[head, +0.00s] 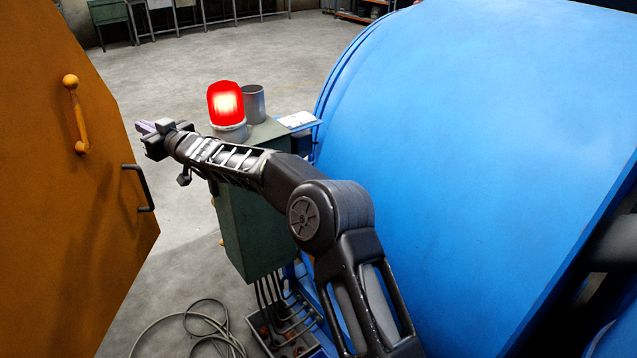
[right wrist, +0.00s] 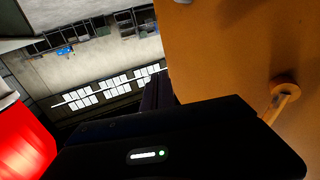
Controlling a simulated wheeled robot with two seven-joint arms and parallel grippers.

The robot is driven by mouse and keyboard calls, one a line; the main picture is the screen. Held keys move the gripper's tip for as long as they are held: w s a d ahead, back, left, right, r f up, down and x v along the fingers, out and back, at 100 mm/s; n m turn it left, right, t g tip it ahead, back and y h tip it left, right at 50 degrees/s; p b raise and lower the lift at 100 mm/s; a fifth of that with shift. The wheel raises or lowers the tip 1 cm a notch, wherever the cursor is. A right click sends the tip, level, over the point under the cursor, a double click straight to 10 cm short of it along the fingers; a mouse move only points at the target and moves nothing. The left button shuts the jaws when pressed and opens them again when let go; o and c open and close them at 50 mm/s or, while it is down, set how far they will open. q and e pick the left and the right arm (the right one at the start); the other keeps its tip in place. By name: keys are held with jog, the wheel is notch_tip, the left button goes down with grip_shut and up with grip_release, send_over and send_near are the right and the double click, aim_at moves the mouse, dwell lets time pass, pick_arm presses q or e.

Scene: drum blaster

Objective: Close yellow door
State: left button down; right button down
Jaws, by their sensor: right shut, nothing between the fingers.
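The yellow door (head: 60,230), orange-yellow in tone, stands open at the left of the head view. It carries a yellow bar handle (head: 80,120) and, near its edge, a black handle (head: 145,188). In the right wrist view the door (right wrist: 225,55) fills the right side, with part of the yellow handle (right wrist: 283,97) at the far right. My right gripper (head: 142,127) is shut and empty, its fingertips pointing left beside the door's edge, above the black handle. Whether it touches the door is unclear. My left gripper is out of view.
A lit red beacon (head: 226,103) and a grey cup-like cylinder (head: 253,103) stand on a green box (head: 247,225) under my right arm. A large blue drum (head: 480,130) fills the right. Cables (head: 205,320) lie on the floor. Open floor lies behind.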

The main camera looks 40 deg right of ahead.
jog(key=shift+w+a, duration=0.25)
jog(key=shift+a, duration=0.1)
jog(key=shift+s, duration=0.1)
dwell(0.4)
jog(key=b+v, duration=0.3)
jog(key=v, duration=0.4)
jog(key=shift+s+d+b, duration=0.15)
jog(key=shift+s+b, duration=0.15)
jog(key=shift+b, duration=0.05)
jog(key=shift+r, duration=0.1)
